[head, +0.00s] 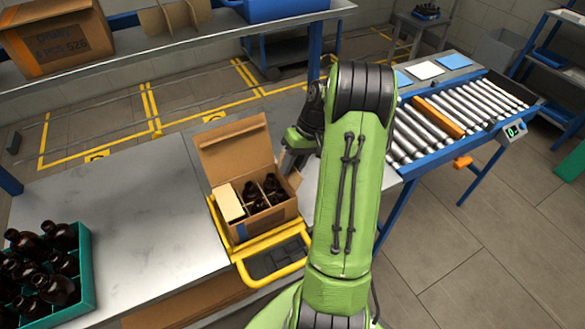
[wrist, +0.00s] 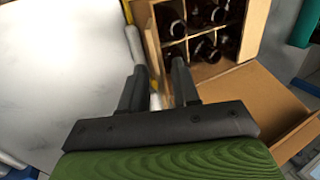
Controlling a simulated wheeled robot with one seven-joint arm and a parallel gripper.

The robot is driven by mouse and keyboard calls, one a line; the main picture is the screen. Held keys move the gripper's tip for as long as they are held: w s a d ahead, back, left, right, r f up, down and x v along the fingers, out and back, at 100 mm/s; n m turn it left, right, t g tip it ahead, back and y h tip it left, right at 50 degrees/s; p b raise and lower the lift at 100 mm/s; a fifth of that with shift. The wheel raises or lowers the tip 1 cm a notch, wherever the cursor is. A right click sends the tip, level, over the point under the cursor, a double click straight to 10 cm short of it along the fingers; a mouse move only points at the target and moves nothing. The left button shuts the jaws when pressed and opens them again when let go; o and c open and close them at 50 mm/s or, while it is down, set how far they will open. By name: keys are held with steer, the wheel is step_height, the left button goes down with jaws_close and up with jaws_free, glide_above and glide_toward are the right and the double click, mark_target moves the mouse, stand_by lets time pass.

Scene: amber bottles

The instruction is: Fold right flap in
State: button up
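The open cardboard box (head: 268,222) stands in a yellow frame on the bench and holds dark amber bottles (head: 262,190) between dividers. Its large back flap (head: 236,150) stands up. A pale panel (head: 229,202) lies over the left part of the opening. The right flap (head: 295,181) shows only in part at the box's right side. In the wrist view a narrow cardboard strip (wrist: 152,45) runs along the box's near side, close to the fingertips. My gripper (wrist: 157,68) is open, its fingers apart. I cannot tell whether it touches the flap; in the head view my arm partly hides it.
A teal crate of bottles (head: 85,280) stands at the left front of the bench. A roller conveyor (head: 455,120) is at the right. A shelf with a closed carton (head: 55,38) and a blue bin runs behind.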

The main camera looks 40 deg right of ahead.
steer(key=shift+f, duration=0.1)
jaws_close()
